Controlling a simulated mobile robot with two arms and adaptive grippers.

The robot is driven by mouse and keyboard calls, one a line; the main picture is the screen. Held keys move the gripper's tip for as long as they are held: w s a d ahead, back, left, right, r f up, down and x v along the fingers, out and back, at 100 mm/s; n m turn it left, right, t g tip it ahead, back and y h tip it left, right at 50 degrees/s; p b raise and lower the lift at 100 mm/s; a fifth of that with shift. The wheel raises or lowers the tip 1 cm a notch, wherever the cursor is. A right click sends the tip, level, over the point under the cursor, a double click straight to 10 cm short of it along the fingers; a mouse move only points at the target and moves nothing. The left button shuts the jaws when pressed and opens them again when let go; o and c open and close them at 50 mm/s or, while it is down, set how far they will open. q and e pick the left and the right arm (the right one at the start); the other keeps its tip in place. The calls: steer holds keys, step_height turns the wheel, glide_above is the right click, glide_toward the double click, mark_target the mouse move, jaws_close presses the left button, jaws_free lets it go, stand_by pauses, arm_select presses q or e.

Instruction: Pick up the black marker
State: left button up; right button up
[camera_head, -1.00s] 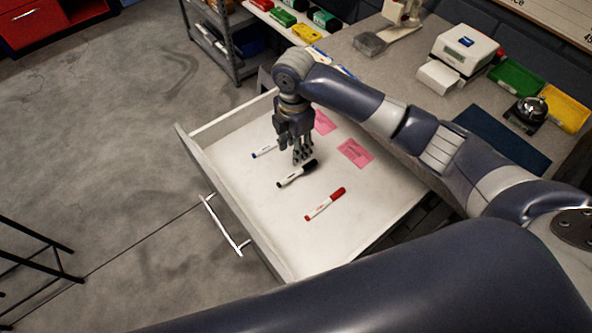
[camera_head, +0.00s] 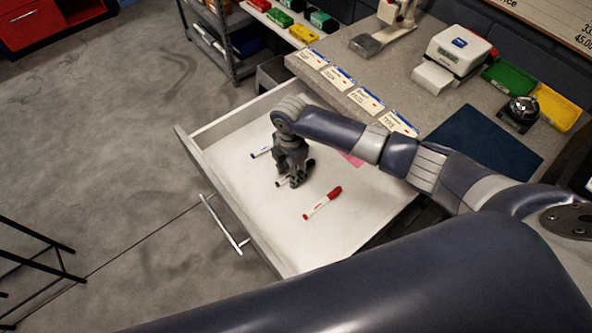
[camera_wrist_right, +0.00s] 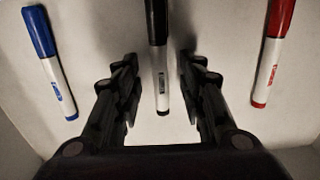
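The black marker (camera_wrist_right: 161,72) lies on the floor of the open white drawer (camera_head: 330,225). In the right wrist view it has a black cap and white barrel and sits between the open fingers of my right gripper (camera_wrist_right: 160,85), with a gap on both sides. In the head view my right gripper (camera_head: 294,182) is low in the drawer over the marker and hides most of it; part of its white barrel (camera_head: 282,183) shows. My left gripper is not in view.
A red marker (camera_head: 322,203) lies to the right and a blue marker (camera_head: 261,152) to the left in the drawer. A pink note (camera_head: 351,158) is partly hidden behind my arm. The worktop with price cards (camera_head: 338,78) stands behind the drawer.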

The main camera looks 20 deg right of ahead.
steer(key=c, duration=0.9)
steer(key=shift+o, duration=0.2)
steer(key=shift+r, duration=0.15)
